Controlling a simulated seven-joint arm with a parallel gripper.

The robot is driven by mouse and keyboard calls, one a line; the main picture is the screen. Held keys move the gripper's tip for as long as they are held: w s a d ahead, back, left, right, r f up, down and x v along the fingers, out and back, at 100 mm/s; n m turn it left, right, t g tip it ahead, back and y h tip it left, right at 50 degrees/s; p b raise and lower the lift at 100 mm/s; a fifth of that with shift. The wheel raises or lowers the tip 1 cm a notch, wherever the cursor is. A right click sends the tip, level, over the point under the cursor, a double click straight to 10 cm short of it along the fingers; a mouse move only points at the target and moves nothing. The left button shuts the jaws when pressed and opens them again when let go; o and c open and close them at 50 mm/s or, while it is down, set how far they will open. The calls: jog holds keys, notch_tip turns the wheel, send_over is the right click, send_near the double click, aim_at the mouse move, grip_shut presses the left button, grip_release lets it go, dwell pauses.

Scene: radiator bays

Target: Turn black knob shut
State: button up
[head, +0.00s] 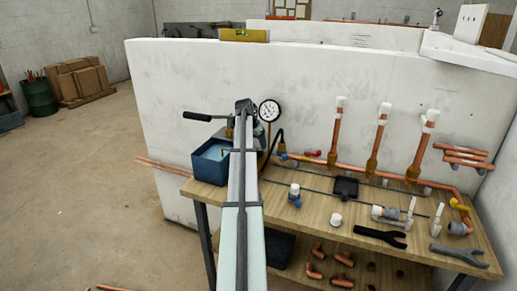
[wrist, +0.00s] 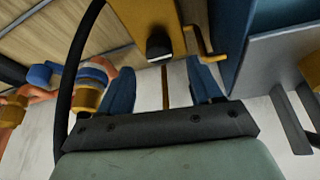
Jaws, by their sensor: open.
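The black knob (wrist: 158,45) sits on a brass-coloured body (wrist: 150,18) in the wrist view. My gripper (wrist: 161,68) is open, with its two dark blue fingers apart on either side of the line to the knob. The knob appears just beyond the fingertips, and I see no contact. In the head view my gripper (head: 243,105) is at the pump with the blue tank (head: 209,165), left of the round gauge (head: 269,110). My arm hides the knob there.
A bent brass rod (wrist: 200,45) is close to the right finger. A black hose (wrist: 70,80) curves past on the left, near a blue valve (wrist: 42,75) on copper pipe. The wooden bench (head: 320,205) carries fittings and tools. A white wall (head: 185,90) stands behind it.

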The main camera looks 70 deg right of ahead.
jog(key=s+v, duration=0.1)
jog(key=v, duration=0.7)
jog(key=shift+w+a+r, duration=0.2)
jog(key=shift+w+r, duration=0.2)
jog(key=shift+w, duration=0.1)
